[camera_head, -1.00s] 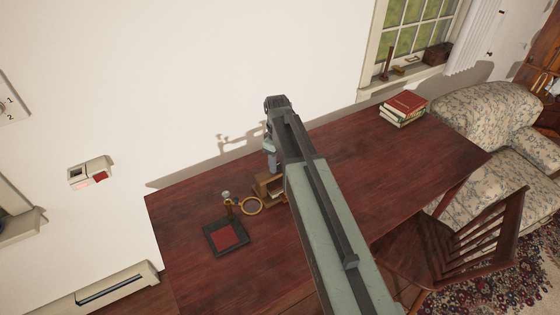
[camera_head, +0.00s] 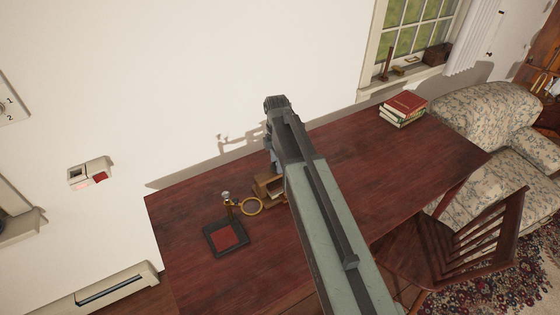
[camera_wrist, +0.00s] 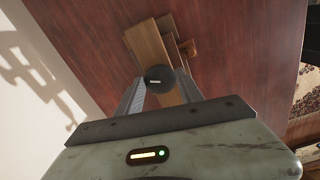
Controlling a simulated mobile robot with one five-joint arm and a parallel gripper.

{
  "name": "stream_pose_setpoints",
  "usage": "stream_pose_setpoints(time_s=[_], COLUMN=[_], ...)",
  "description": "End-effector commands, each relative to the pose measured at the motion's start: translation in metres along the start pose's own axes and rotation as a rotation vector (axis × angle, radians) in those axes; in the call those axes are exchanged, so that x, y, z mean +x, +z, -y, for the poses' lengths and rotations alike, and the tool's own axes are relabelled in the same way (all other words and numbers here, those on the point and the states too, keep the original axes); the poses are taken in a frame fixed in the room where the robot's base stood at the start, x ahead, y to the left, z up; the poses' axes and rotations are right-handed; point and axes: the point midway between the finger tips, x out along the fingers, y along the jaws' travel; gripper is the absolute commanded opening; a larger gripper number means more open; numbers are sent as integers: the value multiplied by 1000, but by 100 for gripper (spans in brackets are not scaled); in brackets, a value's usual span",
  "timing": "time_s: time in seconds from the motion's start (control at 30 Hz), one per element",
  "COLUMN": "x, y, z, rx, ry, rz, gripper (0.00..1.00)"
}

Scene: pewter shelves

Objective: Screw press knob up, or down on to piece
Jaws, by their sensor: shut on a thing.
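A dark round knob (camera_wrist: 158,77) with a small pale mark on top sits between the two fingers of my gripper (camera_wrist: 160,84) in the wrist view. The fingers are shut on its sides. Below the knob is a wooden press (camera_wrist: 146,42), made of light brown boards, standing on the dark red table. In the head view the press (camera_head: 265,186) shows partly at the left of my arm, which hides the rest. My gripper (camera_head: 273,160) is mostly hidden behind my wrist there. I cannot tell how far the knob is from any piece in the press.
On the table (camera_head: 350,165), a magnifier with a brass ring (camera_head: 250,207) and a dark pad with a red centre (camera_head: 228,236) are left of the press. Books (camera_head: 404,106) lie at the far right. A wall stands behind; a chair (camera_head: 460,240) is in front.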

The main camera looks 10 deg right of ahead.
Motion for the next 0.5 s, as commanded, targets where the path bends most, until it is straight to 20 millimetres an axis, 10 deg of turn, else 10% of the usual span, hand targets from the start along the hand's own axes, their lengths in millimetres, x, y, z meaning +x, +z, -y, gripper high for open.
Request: stream_pose_setpoints(time_s=[0.5], x=[0], y=[-2], z=[1], rx=[-353], ry=[-5], rz=[-4], gripper=[3])
